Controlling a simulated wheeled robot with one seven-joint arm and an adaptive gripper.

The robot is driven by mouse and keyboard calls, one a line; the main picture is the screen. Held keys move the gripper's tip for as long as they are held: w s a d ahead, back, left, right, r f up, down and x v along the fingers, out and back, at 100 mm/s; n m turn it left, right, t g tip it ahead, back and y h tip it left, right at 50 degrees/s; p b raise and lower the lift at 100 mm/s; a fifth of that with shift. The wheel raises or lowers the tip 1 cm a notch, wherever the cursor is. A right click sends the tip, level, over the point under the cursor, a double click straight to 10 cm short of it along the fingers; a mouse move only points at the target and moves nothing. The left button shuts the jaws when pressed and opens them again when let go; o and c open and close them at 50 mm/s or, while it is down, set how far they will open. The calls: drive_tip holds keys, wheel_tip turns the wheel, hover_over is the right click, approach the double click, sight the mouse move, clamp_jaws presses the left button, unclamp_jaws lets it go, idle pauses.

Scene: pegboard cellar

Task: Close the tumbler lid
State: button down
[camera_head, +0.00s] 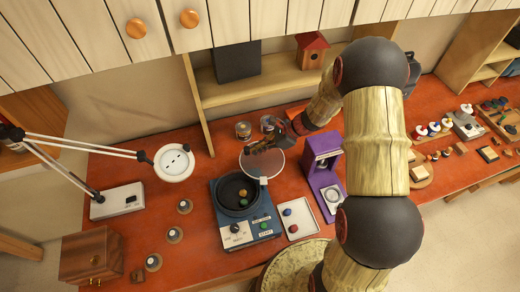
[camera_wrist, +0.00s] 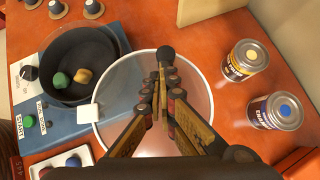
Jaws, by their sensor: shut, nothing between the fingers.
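The tumbler (camera_head: 230,232) is a blue machine with a black bowl holding a green and an orange-yellow stone. In the wrist view its bowl (camera_wrist: 84,38) is at upper left, uncovered. The round clear lid (camera_head: 270,172) stands open beside the bowl, with a pale rim and a small white tab. In the wrist view the lid (camera_wrist: 122,90) fills the middle, behind my fingers. My gripper (camera_head: 256,148) is shut and empty at the lid's far side; in the wrist view its fingertips (camera_wrist: 161,82) overlap the lid. I cannot tell whether they touch it.
A tray (camera_head: 298,229) with coloured stones lies right of the tumbler, and a purple machine (camera_head: 320,172) stands beyond it. Two cans (camera_wrist: 245,58) stand behind the lid. A white lamp (camera_head: 174,163) and several small knobs are at left. The orange bench front-left is fairly clear.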

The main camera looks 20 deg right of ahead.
drive_tip(key=shift+w+a+n+g, duration=0.1)
drive_tip(key=shift+a+n+g, duration=0.2)
drive_tip(key=shift+a+n, duration=0.2)
drive_tip(key=a+n+g, duration=0.2)
drive_tip(key=s+a+n+g, duration=0.1)
drive_tip(key=a+n+g, duration=0.1)
drive_tip(key=a+n, duration=0.1)
drive_tip(key=s+a+n+g+p, duration=0.1)
drive_tip(key=a+n, duration=0.1)
drive_tip(key=n, duration=0.1)
drive_tip(key=shift+s+a+g, duration=0.2)
drive_tip(key=shift+a+g, duration=0.2)
drive_tip(key=s+a+n+g+h, duration=0.1)
drive_tip(key=s+n, duration=0.1)
drive_tip(key=n, duration=0.1)
drive_tip(key=s+a+n+g+h, duration=0.2)
drive_tip(key=s+n, duration=0.1)
drive_tip(key=s+a+n+g+h, duration=0.1)
drive_tip(key=s+n+h, duration=0.1)
drive_tip(key=shift+s+a+n+g, duration=0.2)
drive_tip(key=shift+s+n+g, duration=0.1)
drive_tip(key=shift+s+n, duration=0.1)
drive_tip(key=shift+s+n+g+h+p, duration=0.3)
drive_tip(key=shift+s+n+h, duration=0.7)
drive_tip(key=shift+s+n, duration=0.45)
drive_tip(key=shift+w, duration=0.1)
drive_tip(key=v, duration=1.2)
